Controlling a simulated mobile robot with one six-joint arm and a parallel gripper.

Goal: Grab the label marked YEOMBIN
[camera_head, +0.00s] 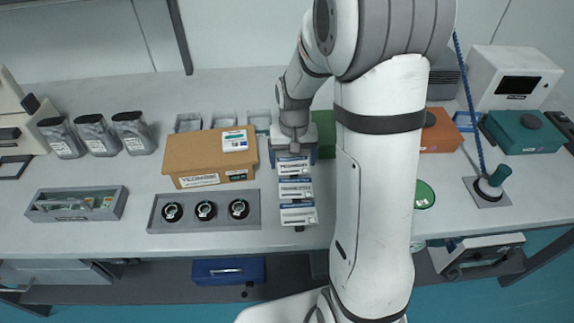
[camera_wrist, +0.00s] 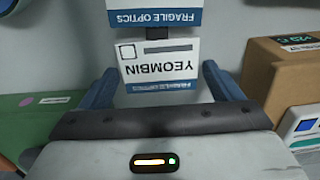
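The label marked YEOMBIN (camera_wrist: 160,64) is a white card with a blue FRAGILE OPTICS band. It reads upside down in the wrist view. In the head view the label (camera_head: 293,167) is the rearmost of three in a column, just in front of my gripper (camera_head: 293,152). In the wrist view my gripper (camera_wrist: 158,72) is open, with one blue finger on each side of the label. Gaps show between the fingers and the label's side edges. Another FRAGILE OPTICS label (camera_wrist: 155,16) lies beyond it. The label's depth between the fingers is hard to tell.
A brown cardboard box (camera_head: 205,160) stands close to the left of the labels. A grey tray (camera_head: 180,224) with round black mounts lies in front of it. A green box (camera_wrist: 30,118) is on the other side of my gripper. My arm hides part of the bench (camera_head: 100,240).

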